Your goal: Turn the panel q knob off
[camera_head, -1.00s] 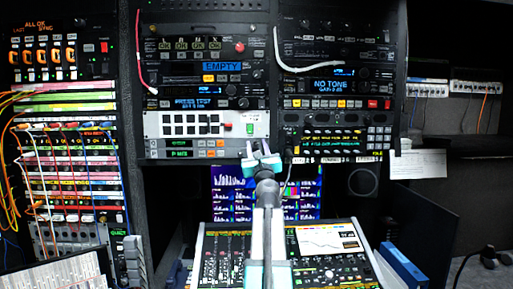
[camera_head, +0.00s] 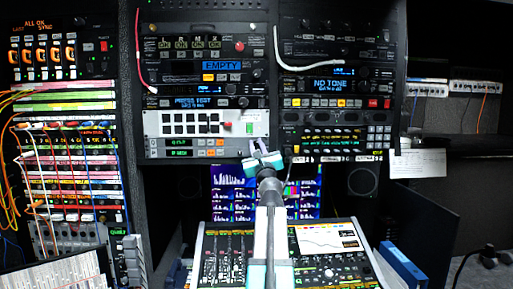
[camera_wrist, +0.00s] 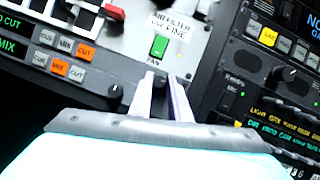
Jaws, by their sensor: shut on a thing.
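My gripper (camera_head: 262,158) is at the lower right of the white-faced panel (camera_head: 180,124), in the middle of the rack. In the wrist view my gripper (camera_wrist: 167,88) has its two pale fingers on either side of a small dark knob (camera_wrist: 160,84) and is shut on it. This knob is just below a green button and a white label. My fingers partly cover it, and its pointer mark cannot be made out. I cannot read a "q" marking by it. In the head view my gripper hides the knob.
Other dark knobs are close by, one to the left (camera_wrist: 115,91) and one to the right (camera_wrist: 285,74). A green button (camera_wrist: 159,46) is just above my fingers. A white cable (camera_head: 277,50) hangs at the upper right. Below is a mixing console (camera_head: 225,235).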

